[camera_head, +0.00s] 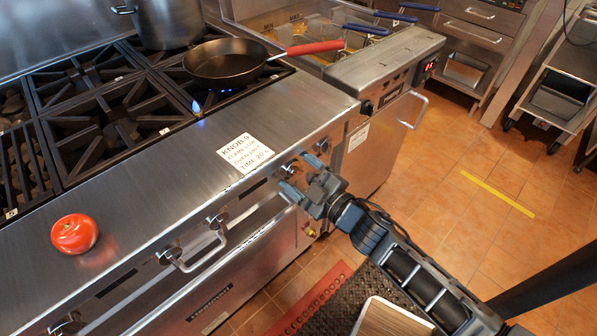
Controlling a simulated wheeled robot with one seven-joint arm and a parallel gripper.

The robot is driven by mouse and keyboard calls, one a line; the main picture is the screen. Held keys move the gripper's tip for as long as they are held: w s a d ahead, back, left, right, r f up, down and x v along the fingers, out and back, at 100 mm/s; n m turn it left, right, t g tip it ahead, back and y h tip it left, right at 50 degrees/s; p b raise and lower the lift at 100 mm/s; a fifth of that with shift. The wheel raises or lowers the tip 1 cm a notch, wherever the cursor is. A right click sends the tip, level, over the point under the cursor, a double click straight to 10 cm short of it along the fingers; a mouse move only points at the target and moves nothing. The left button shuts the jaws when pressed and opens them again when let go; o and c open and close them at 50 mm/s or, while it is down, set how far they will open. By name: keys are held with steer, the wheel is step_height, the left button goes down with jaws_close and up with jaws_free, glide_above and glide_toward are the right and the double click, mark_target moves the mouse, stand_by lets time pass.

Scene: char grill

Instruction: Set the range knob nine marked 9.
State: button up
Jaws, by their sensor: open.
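The range's front panel carries several knobs along its edge. One small dark knob (288,169) sits just below and right of the white card (245,153), which reads "KNOB 9", "FLAME LOW" and "TIME 20 s". The number on the knob is too small to read. My gripper (297,172) is open at the panel, with one finger above and one below this knob. I cannot tell whether the fingers touch it. Another knob (323,146) lies to the right, behind the gripper. A blue flame (197,108) burns near the frying pan (228,64).
A red tomato (75,234) sits on the steel ledge. The oven handle (205,250) juts out left of my gripper. A pot (168,22) stands at the back. The fryer (385,65) is to the right. The tiled floor (470,180) at right is mostly clear.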

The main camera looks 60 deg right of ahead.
steer(key=shift+s+a+f, duration=0.1)
steer(key=shift+s, duration=0.45)
steer(key=b+v, duration=0.1)
steer(key=v, duration=0.5)
steer(key=shift+s+a+b, duration=0.15)
steer(key=shift+s+b, duration=0.15)
steer(key=s+a+r+m+g+y, duration=0.1)
steer(key=s+a+r+m+y, duration=0.1)
steer(key=s+a+r, duration=0.3)
steer(key=s+a+r+m+g+y, duration=0.1)
steer(key=s+a+r+m+y, duration=0.2)
steer(key=s+a+r, duration=0.3)
steer(key=s+a, duration=0.5)
steer(key=shift+s+a+r+m+g, duration=0.15)
steer(key=shift+a+r+m+g, duration=0.15)
steer(key=shift+a+m, duration=0.1)
